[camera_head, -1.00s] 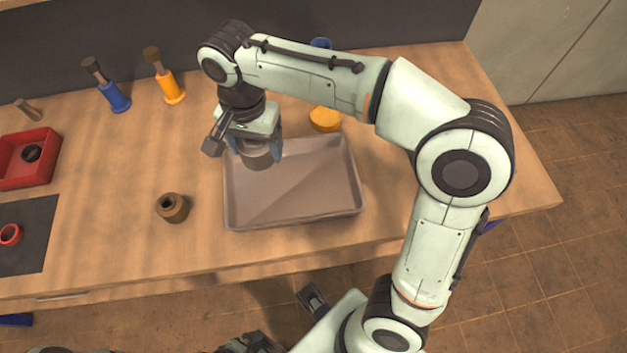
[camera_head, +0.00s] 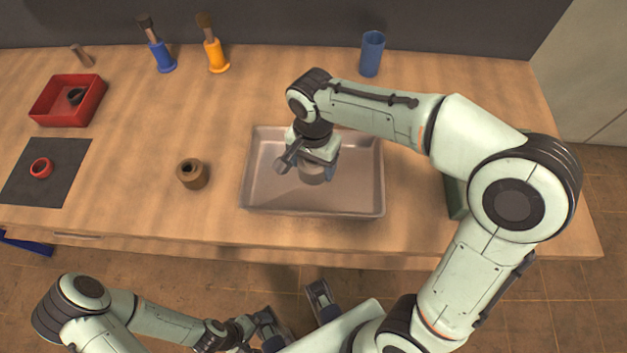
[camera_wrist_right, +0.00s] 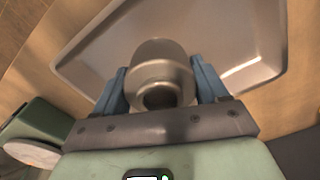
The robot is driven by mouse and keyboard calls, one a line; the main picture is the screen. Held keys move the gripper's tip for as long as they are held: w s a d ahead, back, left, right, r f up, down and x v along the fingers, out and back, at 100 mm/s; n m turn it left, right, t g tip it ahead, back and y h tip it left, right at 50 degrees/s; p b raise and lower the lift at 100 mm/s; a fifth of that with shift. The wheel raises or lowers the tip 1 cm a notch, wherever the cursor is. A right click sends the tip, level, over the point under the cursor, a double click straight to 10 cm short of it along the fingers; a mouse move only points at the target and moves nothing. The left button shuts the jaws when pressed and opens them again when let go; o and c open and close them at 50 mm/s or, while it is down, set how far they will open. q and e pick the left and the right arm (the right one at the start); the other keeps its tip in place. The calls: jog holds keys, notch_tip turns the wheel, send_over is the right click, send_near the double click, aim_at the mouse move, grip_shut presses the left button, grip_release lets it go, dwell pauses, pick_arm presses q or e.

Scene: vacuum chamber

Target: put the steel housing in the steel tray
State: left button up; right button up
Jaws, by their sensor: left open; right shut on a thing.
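The steel housing (camera_head: 313,174), a grey round body with a bore, is held by my right gripper (camera_head: 317,165) over the middle of the steel tray (camera_head: 258,203). In the right wrist view the housing (camera_wrist_right: 160,68) sits between the two blue fingers of the right gripper (camera_wrist_right: 162,88), with the tray (camera_wrist_right: 105,40) behind it. Whether the housing touches the tray floor I cannot tell. The tray is a shallow grey rectangle and looks otherwise empty. My left gripper (camera_head: 294,312) is open and empty in front of the table, away from the tray.
A brown pot (camera_head: 193,174) stands left of the tray. Further left are a red bin (camera_head: 62,112) and a dark mat (camera_head: 62,178) with a red ring (camera_head: 41,168). Blue and yellow brush holders (camera_head: 216,62) and a blue cup (camera_head: 372,54) stand behind. A green object (camera_head: 455,195) is right.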

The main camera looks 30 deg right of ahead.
aim_at(313, 188)
jog(key=shift+f+b, duration=0.6)
jog(key=shift+f, duration=3.4)
jog(key=shift+f, duration=0.15)
jog(key=o, duration=1.4)
jog(key=shift+r, duration=0.3)
notch_tip(313, 188, up, 12)
jog(key=p, duration=0.2)
jog(key=shift+f, duration=0.15)
